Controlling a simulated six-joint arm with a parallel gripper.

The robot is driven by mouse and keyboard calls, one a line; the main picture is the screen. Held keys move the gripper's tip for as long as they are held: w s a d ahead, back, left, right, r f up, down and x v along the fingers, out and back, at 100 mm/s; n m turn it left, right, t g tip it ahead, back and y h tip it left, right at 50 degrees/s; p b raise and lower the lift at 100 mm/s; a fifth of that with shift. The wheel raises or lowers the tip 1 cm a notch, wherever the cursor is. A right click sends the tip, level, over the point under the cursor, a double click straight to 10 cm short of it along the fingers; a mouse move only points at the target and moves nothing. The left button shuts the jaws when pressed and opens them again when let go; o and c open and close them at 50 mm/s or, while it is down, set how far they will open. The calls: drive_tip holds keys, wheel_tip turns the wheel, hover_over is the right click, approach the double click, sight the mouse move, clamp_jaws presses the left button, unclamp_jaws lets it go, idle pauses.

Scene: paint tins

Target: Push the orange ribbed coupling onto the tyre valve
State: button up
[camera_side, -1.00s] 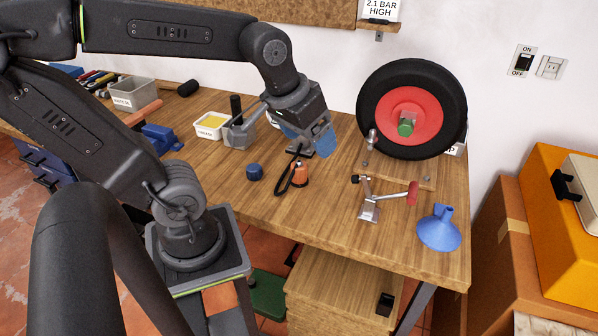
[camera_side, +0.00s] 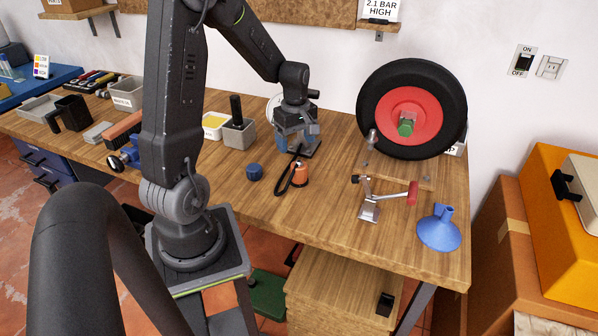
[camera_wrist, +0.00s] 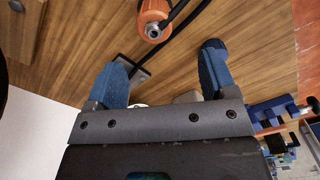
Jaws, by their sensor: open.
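The orange ribbed coupling (camera_side: 300,174) stands on the wooden bench with a black hose or strap looped beside it. It also shows at the top of the wrist view (camera_wrist: 153,20), with a metal fitting at its end. My gripper (camera_side: 297,146) is above the bench, behind the coupling and apart from it. In the wrist view its two blue fingers (camera_wrist: 165,75) are spread with nothing held between them. The wheel with black tyre (camera_side: 366,92) and red hub (camera_side: 425,125) stands at the back right. A green piece (camera_side: 406,127) sits at its hub; I cannot make out the valve clearly.
A blue cap (camera_side: 254,172) lies left of the coupling. A toggle clamp with a red handle (camera_side: 412,193) and a blue funnel (camera_side: 439,229) stand at the right. A grey box (camera_side: 239,136) and a white tub (camera_side: 214,125) stand left of my gripper. The front middle is clear.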

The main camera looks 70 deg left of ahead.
sight(299, 164)
wheel_tip(299, 164, down, 4)
drive_tip(key=shift+r, duration=0.25)
drive_tip(key=shift+w+d+f, duration=0.1)
drive_tip(key=shift+w+f, duration=0.1)
drive_tip(key=shift+f, duration=1.15)
drive_tip(key=shift+w+d+f, duration=0.1)
drive_tip(key=shift+w+f, duration=0.05)
drive_tip(key=shift+f, duration=1.2)
drive_tip(key=c, duration=1)
drive_tip(key=shift+r, duration=0.1)
